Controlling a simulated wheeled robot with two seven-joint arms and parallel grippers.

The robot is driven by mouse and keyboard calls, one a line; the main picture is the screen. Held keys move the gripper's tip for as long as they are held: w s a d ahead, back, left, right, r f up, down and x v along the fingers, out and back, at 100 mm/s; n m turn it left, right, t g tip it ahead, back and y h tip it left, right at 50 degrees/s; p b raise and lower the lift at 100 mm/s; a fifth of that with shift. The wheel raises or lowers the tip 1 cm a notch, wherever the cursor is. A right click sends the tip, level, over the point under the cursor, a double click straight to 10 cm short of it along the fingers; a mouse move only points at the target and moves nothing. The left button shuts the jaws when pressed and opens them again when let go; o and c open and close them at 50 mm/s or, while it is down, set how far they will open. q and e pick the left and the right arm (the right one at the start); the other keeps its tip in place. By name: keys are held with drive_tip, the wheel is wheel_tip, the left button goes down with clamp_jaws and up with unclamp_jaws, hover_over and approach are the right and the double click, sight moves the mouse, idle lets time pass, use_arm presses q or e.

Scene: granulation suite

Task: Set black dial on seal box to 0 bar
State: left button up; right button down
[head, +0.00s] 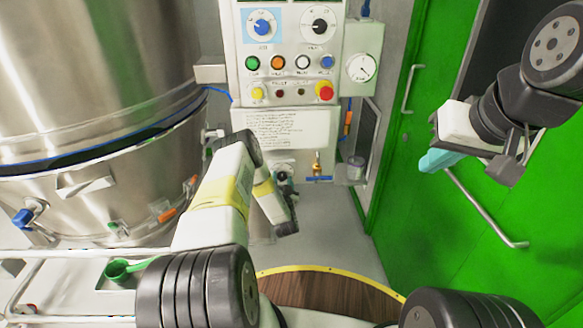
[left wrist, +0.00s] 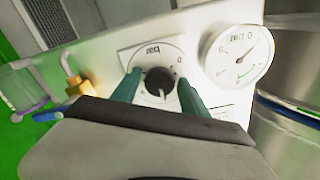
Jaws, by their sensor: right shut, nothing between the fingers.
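In the left wrist view, the black dial (left wrist: 159,82) sits on a white round scale on the pale face of the seal box (left wrist: 105,50). A 0 shows to the upper right of the dial, and the dial's white mark points roughly downward. My left gripper (left wrist: 158,93) is open, with one teal finger on each side of the dial and visible gaps between. A round gauge (left wrist: 238,55) is beside the dial. In the head view, my left arm hides most of the seal box and the dial. My right gripper (head: 430,161) is shut and empty near the green door.
The control panel (head: 290,50), with a blue dial (head: 262,27), another black dial (head: 319,26) and several buttons, stands above. A steel vessel (head: 90,110) is on the left. A brass valve (head: 317,165) is right of my left gripper. The green door (head: 425,120) has handles.

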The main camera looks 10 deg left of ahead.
use_arm(q)
clamp_jaws()
